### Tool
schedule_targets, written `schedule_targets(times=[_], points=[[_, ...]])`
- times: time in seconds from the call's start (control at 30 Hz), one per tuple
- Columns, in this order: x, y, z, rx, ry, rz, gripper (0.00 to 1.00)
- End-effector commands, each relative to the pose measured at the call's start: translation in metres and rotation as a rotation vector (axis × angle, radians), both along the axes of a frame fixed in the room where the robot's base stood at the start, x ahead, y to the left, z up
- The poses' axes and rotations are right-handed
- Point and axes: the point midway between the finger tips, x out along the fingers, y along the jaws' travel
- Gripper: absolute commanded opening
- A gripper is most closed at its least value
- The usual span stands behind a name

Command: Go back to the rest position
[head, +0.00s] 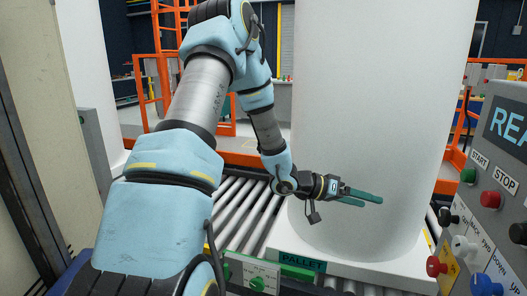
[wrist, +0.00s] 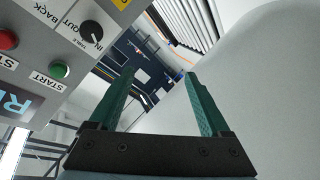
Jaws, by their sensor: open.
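My gripper (head: 362,197) is in front of the lower part of a large white tank (head: 375,90) in the head view. Its two green fingers point to the right and hold nothing. In the wrist view my gripper (wrist: 158,82) shows its fingers spread apart with an empty gap between them. My blue and grey arm reaches from the lower left up and back down to it. The tank stands upright on a white pallet (head: 345,273) labelled PALLET. The tank's pale curved side (wrist: 270,100) fills the right of the wrist view.
A control panel (head: 497,190) with START and STOP buttons stands at the right; it also shows in the wrist view (wrist: 60,30). A roller conveyor (head: 238,212) runs beside the pallet. A small button box (head: 250,274) is at the front. Orange railings (head: 150,85) stand behind.

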Motion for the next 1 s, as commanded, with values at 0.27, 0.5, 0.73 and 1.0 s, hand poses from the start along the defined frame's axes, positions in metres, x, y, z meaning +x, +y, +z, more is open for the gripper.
schedule_targets(times=[0.27, 0.5, 0.73, 1.0], points=[[0.082, 0.179, -0.002, 0.643, -0.201, 0.509, 0.81], [0.012, 0.323, 0.017, 1.042, 0.039, 0.731, 0.81], [-0.065, 0.357, 0.028, 1.124, 0.298, 0.745, 0.81], [-0.078, 0.358, 0.029, 1.127, 0.343, 0.737, 0.81]])
